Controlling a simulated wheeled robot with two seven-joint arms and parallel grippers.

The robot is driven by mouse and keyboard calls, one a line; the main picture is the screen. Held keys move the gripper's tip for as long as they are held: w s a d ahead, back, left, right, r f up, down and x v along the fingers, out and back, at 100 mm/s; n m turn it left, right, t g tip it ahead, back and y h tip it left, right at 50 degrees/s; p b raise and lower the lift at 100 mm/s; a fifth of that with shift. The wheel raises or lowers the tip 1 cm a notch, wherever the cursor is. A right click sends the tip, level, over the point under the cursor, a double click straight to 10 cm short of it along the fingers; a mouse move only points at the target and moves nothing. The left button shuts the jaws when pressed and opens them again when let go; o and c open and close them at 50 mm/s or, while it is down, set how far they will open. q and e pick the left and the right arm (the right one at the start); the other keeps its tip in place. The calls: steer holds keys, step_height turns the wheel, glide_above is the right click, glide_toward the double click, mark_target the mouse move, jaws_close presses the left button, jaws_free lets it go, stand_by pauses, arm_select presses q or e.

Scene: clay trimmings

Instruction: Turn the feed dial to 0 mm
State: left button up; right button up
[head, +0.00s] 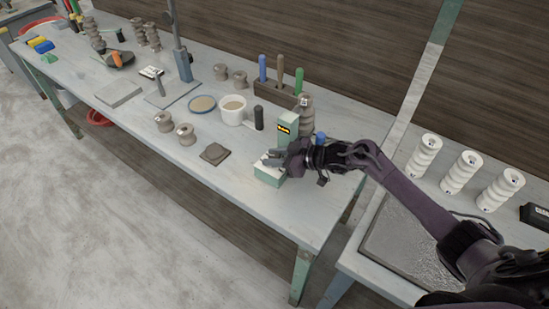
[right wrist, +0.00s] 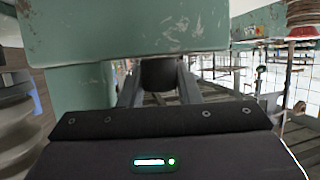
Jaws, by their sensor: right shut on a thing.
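The green feed machine (head: 267,177) stands near the right end of the grey table, with an upright part that carries a small yellow-and-black label (head: 284,128). My right gripper (head: 274,158) is at the machine, just above its low front part. In the right wrist view, the scuffed green body (right wrist: 140,30) fills the top. Below it, a dark round knob (right wrist: 158,73), seemingly the feed dial, sits between my two grey fingers, which are shut on it. The dial's scale and setting are not readable. My left gripper is not in view.
A white tub (head: 233,112), a dark cylinder (head: 259,118), a flat grey slab (head: 214,154) and ribbed brown pieces (head: 186,135) stand left of the machine. A tool block (head: 275,94) is behind. White ribbed pieces (head: 461,172) stand on the right table. The table's front edge is clear.

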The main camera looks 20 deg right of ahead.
steer(key=o, duration=0.7)
steer(key=b+v, duration=0.1)
steer(key=v, duration=0.6)
steer(key=shift+s+d+r, duration=0.1)
steer(key=shift+s+d, duration=0.2)
